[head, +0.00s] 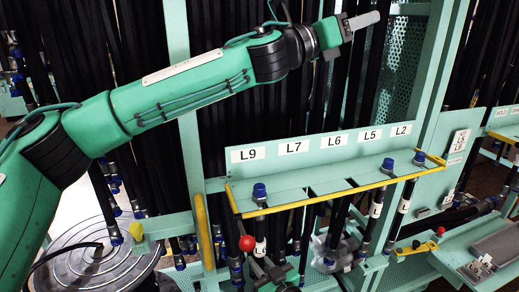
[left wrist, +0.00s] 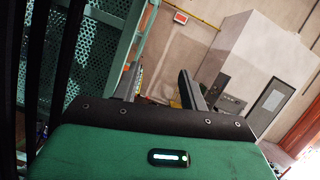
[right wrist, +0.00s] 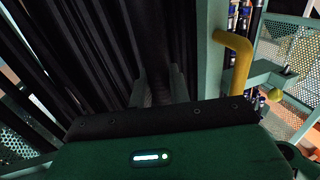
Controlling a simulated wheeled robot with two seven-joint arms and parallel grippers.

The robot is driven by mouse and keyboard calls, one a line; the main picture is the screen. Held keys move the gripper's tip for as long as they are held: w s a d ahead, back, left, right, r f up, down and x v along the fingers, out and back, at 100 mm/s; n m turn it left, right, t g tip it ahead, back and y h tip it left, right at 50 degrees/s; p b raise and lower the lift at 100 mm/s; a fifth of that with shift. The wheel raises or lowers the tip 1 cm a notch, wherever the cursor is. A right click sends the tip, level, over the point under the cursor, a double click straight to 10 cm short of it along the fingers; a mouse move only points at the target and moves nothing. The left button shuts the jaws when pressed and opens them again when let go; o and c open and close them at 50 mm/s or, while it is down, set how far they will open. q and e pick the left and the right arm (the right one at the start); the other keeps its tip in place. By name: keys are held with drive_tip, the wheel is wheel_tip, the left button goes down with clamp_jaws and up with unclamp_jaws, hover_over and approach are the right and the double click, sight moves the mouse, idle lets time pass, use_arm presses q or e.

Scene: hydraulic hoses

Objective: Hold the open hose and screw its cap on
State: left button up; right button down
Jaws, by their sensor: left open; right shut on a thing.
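My left gripper (head: 362,20) is high at the top of the head view, away from the hose rack, open and empty; its fingers stand apart in the left wrist view (left wrist: 162,90). My right gripper (head: 268,272) is low under the L9 label. In the right wrist view it is shut on a black hose (right wrist: 158,85). In the head view a hose (head: 261,235) under L9 runs up to the rack, where a blue cap (head: 259,190) shows. Blue caps also show at L5 (head: 388,164) and L2 (head: 419,157). I cannot tell which hose is open.
The labelled rack (head: 300,180) has a yellow front edge. A red ball knob (head: 247,243) is beside my right gripper. A yellow bent bar (right wrist: 238,62) stands right of the held hose. Black hoses hang densely behind.

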use_arm(q)
drive_tip(key=s+a+f+m+g+y, duration=0.1)
drive_tip(key=s+f+m+g+y, duration=0.3)
drive_tip(key=f, duration=0.3)
drive_tip(key=s+f+m+g+y, duration=0.2)
drive_tip(key=s+f+g+y, duration=0.2)
drive_tip(key=s+f+g, duration=0.25)
drive_tip(key=w+a+f+n+y, duration=0.1)
drive_tip(key=a+f+n+y, duration=0.1)
drive_tip(key=a, duration=0.3)
drive_tip(key=w+a+f+n+t+y, duration=0.1)
drive_tip(key=w+a+f+n+y, duration=0.1)
drive_tip(key=a+f+y, duration=0.2)
drive_tip(key=w+a+f+n+t+y, duration=0.1)
drive_tip(key=a+f+n+y, duration=0.1)
drive_tip(key=a+f+y, duration=0.2)
drive_tip(key=shift+w+a+n+t+y, duration=0.15)
drive_tip(key=shift+a+y, duration=0.2)
drive_tip(key=shift+a, duration=0.45)
drive_tip(key=shift+w+a+n+t+y, duration=0.15)
drive_tip(key=shift+a+y, duration=0.2)
drive_tip(key=shift+a, duration=0.45)
drive_tip(key=shift+w+a+f, duration=0.1)
drive_tip(key=shift+a, duration=0.35)
drive_tip(key=shift+f, duration=0.1)
